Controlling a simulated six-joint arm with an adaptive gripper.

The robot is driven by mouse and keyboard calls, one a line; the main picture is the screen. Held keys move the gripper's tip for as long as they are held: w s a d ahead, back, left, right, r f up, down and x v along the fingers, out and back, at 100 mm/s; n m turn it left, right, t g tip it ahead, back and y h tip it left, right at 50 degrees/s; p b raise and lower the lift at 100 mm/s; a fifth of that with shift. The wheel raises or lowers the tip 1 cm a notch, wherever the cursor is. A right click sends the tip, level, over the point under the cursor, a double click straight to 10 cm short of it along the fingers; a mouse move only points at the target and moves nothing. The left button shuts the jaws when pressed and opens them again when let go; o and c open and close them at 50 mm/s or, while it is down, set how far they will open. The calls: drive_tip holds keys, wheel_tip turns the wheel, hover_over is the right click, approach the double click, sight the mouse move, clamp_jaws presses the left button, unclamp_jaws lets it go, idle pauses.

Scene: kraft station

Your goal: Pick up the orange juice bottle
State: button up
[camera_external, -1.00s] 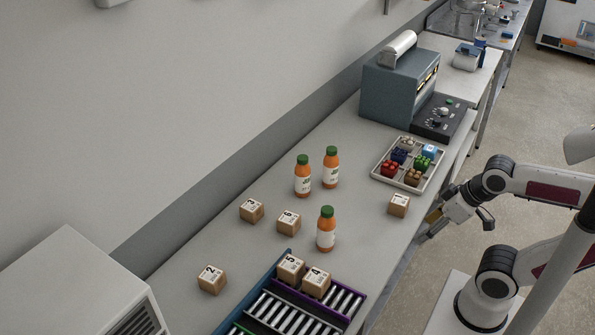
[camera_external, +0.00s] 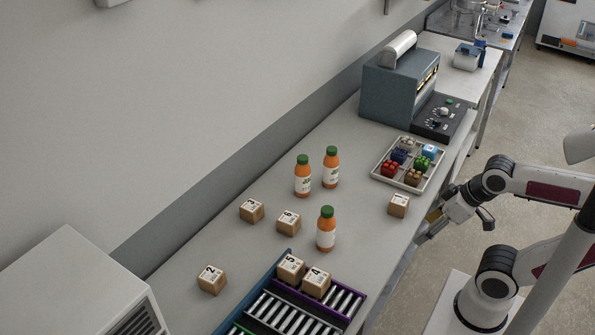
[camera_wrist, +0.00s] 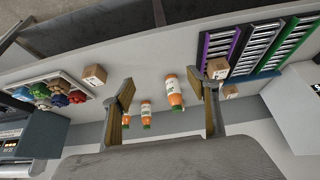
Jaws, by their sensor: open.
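Three orange juice bottles with green caps and white labels stand upright on the bench. One bottle (camera_external: 326,230) stands in front, near the roller racks. Two others, a left one (camera_external: 302,177) and a right one (camera_external: 331,168), stand close together farther back. In the wrist view the front bottle (camera_wrist: 171,90) and the two smaller-looking ones (camera_wrist: 146,112) (camera_wrist: 127,118) appear between the fingers. My gripper (camera_external: 435,216) is beside the bench's right edge, well apart from the bottles. In the wrist view its two fingers (camera_wrist: 167,105) are spread, with nothing held.
Numbered boxes stand around the bottles, including box 1 (camera_external: 398,205) near the bench edge and box 6 (camera_external: 289,223). A tray (camera_external: 384,178) of small coloured parts lies toward the back. Roller racks (camera_external: 290,312) are at the front. A grey machine (camera_external: 385,95) stands behind the tray.

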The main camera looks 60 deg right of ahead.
drive_tip(key=shift+w, duration=0.1)
drive_tip(key=w+d+r+t+h, duration=0.1)
drive_tip(key=w+d, duration=0.2)
drive_tip(key=w, duration=0.5)
drive_tip(key=w+d+r+t+h, duration=0.1)
drive_tip(key=w+d, duration=0.2)
drive_tip(key=w, duration=0.5)
drive_tip(key=w+d+f+t, duration=0.2)
drive_tip(key=w+d+f, duration=0.15)
drive_tip(key=w, duration=0.65)
drive_tip(key=w+d+f+t, duration=0.2)
drive_tip(key=w+d, duration=0.3)
drive_tip(key=w, duration=0.4)
drive_tip(key=t+y, duration=0.2)
approach(303, 176)
drive_tip(key=w+d, duration=0.3)
drive_tip(key=shift+w+f, duration=0.3)
drive_tip(key=shift+f, duration=0.5)
drive_tip(key=x, duration=0.2)
drive_tip(key=shift+w+f, duration=0.1)
drive_tip(key=shift+w, duration=0.15)
